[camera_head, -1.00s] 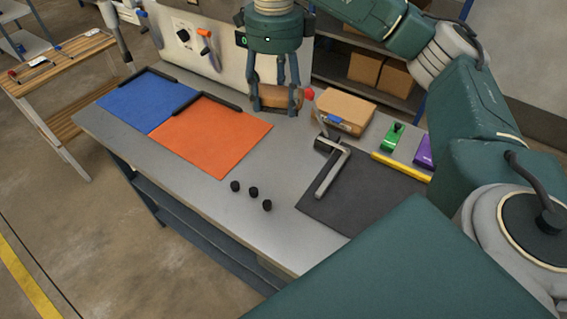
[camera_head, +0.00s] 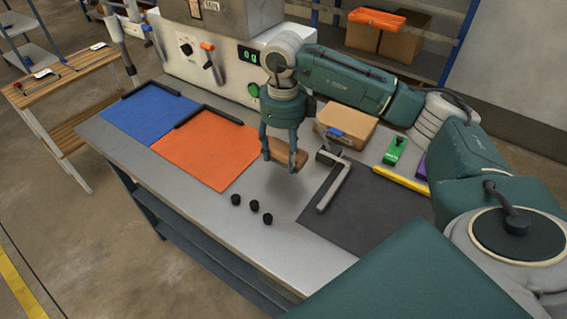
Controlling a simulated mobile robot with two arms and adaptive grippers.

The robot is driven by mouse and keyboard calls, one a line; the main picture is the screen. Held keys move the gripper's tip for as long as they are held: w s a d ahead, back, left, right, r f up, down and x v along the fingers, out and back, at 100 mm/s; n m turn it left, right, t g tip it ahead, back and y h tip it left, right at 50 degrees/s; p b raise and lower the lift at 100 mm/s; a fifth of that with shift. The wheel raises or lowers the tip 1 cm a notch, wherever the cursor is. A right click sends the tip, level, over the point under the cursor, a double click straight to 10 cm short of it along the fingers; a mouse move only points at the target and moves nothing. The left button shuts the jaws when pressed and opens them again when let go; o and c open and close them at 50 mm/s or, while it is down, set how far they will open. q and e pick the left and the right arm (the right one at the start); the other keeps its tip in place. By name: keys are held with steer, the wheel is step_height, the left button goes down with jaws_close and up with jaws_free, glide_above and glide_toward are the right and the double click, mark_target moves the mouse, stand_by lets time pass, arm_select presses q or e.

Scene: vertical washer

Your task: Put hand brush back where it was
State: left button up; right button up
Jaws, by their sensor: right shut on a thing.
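My right gripper (camera_head: 282,160) is shut on the hand brush (camera_head: 292,153), a brown wooden-looking block. The brush seems to hang a little above the table; I cannot tell the exact height. Its far side is partly hidden by the gripper fingers. My left gripper is not in view.
The orange mat (camera_head: 205,150) and blue mat (camera_head: 148,115) lie left. Several black knobs (camera_head: 253,205) sit near the front edge.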

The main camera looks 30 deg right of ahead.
mark_target(283, 166)
step_height(283, 166, down, 4)
steer(key=shift+f+p, duration=0.1)
steer(key=shift+p, duration=0.2)
steer(key=shift+f, duration=0.2)
steer(key=shift+f, duration=0.2)
steer(key=o, duration=1)
steer(key=shift+r, duration=0.1)
